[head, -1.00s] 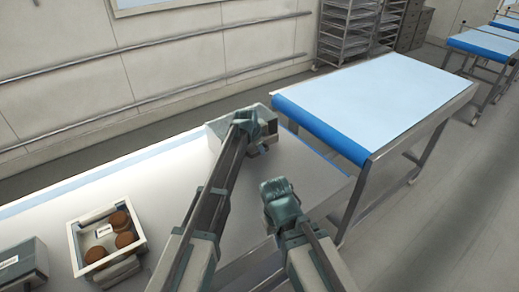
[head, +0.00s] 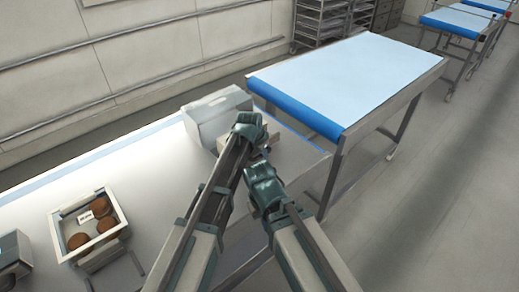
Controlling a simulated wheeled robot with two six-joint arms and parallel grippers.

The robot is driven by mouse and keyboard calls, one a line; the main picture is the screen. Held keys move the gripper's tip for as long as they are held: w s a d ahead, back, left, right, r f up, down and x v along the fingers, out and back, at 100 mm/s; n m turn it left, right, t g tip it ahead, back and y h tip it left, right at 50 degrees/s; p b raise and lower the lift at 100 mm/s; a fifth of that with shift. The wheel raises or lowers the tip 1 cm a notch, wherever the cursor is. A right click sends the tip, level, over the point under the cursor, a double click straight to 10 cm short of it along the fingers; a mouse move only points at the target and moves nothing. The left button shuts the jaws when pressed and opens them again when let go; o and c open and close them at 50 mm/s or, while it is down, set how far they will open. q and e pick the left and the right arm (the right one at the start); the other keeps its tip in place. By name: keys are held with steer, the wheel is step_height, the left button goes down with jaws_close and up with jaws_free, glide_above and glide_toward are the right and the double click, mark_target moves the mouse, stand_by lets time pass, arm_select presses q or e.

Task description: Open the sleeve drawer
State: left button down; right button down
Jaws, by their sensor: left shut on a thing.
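The sleeve drawer's pale grey box (head: 214,112) stands at the back of the white bench, left of the blue-topped table. My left gripper (head: 257,140) is at the box's near right side, shut on a part that its fingers mostly hide, probably the drawer's handle. A small pale piece shows just beyond and below the fingers; I cannot tell clearly how far the drawer stands out. My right gripper (head: 262,176) is just nearer to me than the left one, over the bench edge, clear of the box. Its fingertips are not clear enough to read.
A white tray (head: 61,236) with several round brown things and a small label stands on the bench (head: 150,187) at the left. A grey box (head: 14,258) is cut off at the left edge. A blue-topped table (head: 345,78) adjoins the bench at the right.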

arm_select(q)
steer(key=shift+s+d, duration=0.1)
steer(key=shift+s, duration=0.05)
steer(key=c, duration=0.8)
jaws_free()
steer(key=shift+r, duration=0.1)
steer(key=p+v, duration=1.2)
steer(key=v, duration=0.1)
steer(key=shift+r, duration=0.25)
steer(key=shift+s, duration=0.1)
